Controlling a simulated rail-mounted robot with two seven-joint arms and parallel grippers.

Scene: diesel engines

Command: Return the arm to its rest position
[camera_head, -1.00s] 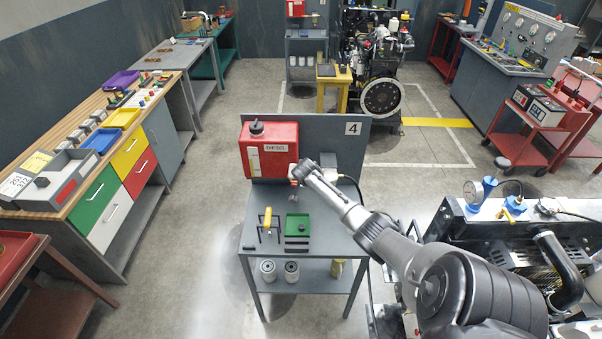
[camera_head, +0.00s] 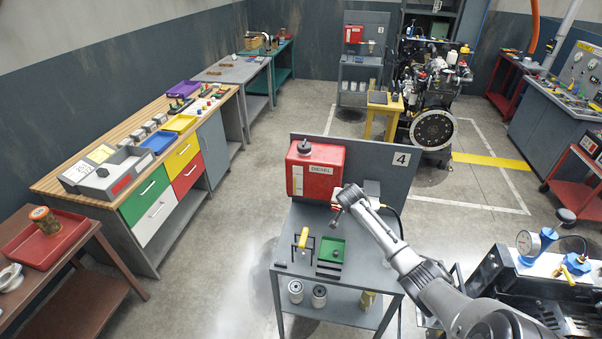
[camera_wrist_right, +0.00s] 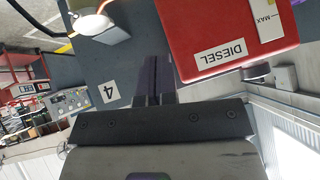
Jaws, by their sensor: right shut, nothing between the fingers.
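My right arm comes in from the lower right in the head view and reaches over the grey cart (camera_head: 359,277). My right gripper (camera_head: 338,206) is in front of the cart's back panel, close to the lower right corner of the red diesel tank (camera_head: 315,172). In the right wrist view the two dark fingers (camera_wrist_right: 158,68) are together with nothing between them. The red tank (camera_wrist_right: 225,35) with its DIESEL label fills the upper right there, beside the fingers. Whether the fingers touch the tank or panel cannot be told. My left gripper is not in view.
A yellow-handled tool (camera_head: 303,238) and a green tray (camera_head: 331,251) are on the cart top. White filters (camera_head: 319,296) stand on its lower shelf. Open floor (camera_head: 215,270) lies left of the cart.

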